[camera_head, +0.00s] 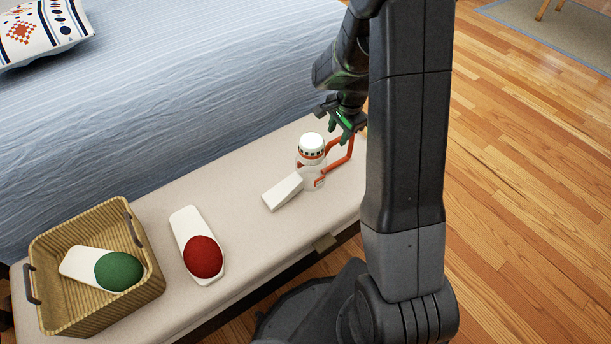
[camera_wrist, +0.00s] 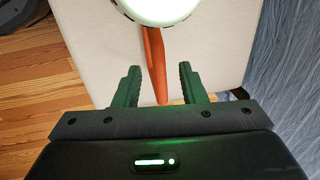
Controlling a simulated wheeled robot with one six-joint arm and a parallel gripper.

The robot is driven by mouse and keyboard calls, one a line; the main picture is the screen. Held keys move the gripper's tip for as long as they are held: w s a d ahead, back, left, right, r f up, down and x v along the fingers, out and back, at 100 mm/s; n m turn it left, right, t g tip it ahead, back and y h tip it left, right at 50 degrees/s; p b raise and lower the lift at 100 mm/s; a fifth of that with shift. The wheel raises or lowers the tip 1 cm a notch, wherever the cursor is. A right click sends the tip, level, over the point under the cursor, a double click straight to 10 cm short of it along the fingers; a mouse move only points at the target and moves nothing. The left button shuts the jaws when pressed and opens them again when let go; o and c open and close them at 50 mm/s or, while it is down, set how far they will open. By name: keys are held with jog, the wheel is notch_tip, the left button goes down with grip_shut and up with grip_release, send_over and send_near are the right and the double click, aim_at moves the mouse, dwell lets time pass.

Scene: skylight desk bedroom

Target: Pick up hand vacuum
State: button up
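The hand vacuum (camera_head: 311,165) is white with a white nozzle, a round white top and an orange-red loop handle. It rests on the cream bench. My gripper (camera_head: 346,133) is close above its handle at the right side. In the wrist view my gripper (camera_wrist: 156,82) is open, its two green fingers apart. The orange handle (camera_wrist: 154,60) runs between the fingers in the picture, with a gap on each side. The vacuum's white top (camera_wrist: 160,8) is cut off at the upper edge. How deep the handle lies between the fingers cannot be told.
A cream bench (camera_head: 235,185) stands beside the blue-covered bed (camera_head: 190,85). A wicker basket (camera_head: 70,320) at its left end holds a white item with a green end (camera_head: 119,271). A white item with a red end (camera_head: 203,257) lies between basket and vacuum. Wood floor is clear at right.

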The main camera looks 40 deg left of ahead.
aim_at(336, 139)
jog(key=f, duration=0.1)
jog(key=f+b, duration=0.1)
jog(key=f, duration=0.2)
jog(key=shift+w+a+f, duration=0.2)
jog(key=shift+a+f, duration=0.15)
grip_shut()
jog(key=shift+r, duration=0.1)
dwell(0.9)
